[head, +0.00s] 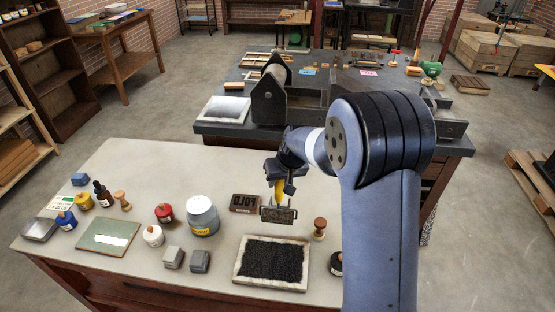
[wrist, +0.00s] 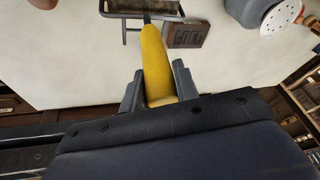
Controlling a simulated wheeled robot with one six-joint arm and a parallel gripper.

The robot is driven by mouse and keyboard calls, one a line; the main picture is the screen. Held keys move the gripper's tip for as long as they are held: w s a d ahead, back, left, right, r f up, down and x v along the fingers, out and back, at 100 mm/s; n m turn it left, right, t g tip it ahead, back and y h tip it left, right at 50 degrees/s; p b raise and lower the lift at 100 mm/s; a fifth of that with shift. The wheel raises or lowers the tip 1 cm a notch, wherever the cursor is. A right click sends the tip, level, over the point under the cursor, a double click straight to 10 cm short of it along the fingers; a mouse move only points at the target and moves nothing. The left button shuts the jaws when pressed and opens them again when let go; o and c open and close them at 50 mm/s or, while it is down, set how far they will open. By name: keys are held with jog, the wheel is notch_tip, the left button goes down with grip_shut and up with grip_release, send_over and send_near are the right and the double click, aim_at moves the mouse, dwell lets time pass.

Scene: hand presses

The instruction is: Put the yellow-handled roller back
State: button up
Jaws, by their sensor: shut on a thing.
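The yellow-handled roller (head: 279,213) hangs from my gripper (head: 279,180), its dark roller end and frame pointing down. In the wrist view the yellow handle (wrist: 157,65) lies between both fingers of my gripper (wrist: 157,85), which is shut on it. The roller's frame (wrist: 145,9) shows at the top of that view. In the head view the roller is over the light table (head: 120,165), between the dark block with letters (head: 244,203) and the black-filled tray (head: 272,262). I cannot tell whether it touches the tabletop.
A press (head: 270,95) is on the dark table behind. The table's middle left holds a green pad (head: 108,235).

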jog(key=shift+w, duration=0.35)
jog(key=shift+f+b, duration=1.6)
jog(key=shift+f, duration=1.2)
jog(key=o, duration=1.6)
jog(key=shift+s, duration=0.1)
jog(key=shift+o, duration=0.2)
jog(key=shift+r+p, duration=2.2)
jog(key=shift+r, duration=1.85)
